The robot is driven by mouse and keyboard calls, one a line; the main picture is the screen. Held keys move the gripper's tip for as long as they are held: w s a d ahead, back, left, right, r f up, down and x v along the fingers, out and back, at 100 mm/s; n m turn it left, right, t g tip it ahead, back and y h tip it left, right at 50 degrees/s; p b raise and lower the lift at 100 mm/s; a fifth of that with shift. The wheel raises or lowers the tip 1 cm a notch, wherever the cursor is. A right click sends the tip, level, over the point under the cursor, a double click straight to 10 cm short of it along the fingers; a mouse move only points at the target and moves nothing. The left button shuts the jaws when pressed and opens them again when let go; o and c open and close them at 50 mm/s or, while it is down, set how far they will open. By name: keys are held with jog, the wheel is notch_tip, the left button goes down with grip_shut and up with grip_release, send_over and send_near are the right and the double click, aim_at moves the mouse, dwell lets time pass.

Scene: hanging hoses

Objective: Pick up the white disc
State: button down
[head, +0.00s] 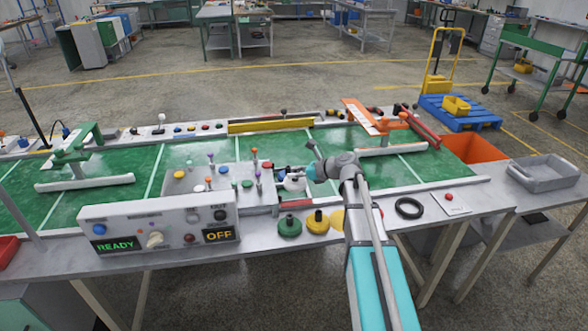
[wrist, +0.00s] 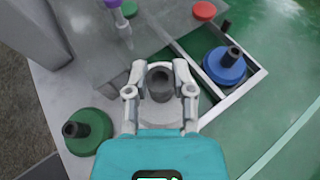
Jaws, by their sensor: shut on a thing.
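The white disc (wrist: 165,112) is between the fingers of my gripper (wrist: 160,76) in the wrist view. It has a dark upright knob (wrist: 160,88). My gripper is shut on it, with one finger on each side, and the fingers and palm hide part of the disc. In the head view the white disc (head: 296,184) shows small beside my gripper (head: 284,172), at the right end of the grey peg panel. I cannot tell whether the disc is lifted clear of the surface below.
A green disc (wrist: 88,130) and a blue disc (wrist: 225,65) stand close by, the blue one in a metal-edged tray compartment. A yellow disc (head: 318,222) is near the table's front edge. Upright pegs (head: 210,172) stand left of my gripper. A control box (head: 160,222) is at front left.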

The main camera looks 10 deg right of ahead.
jog(key=s+r+p, duration=0.4)
jog(key=s+r, duration=0.1)
jog(key=s, duration=0.5)
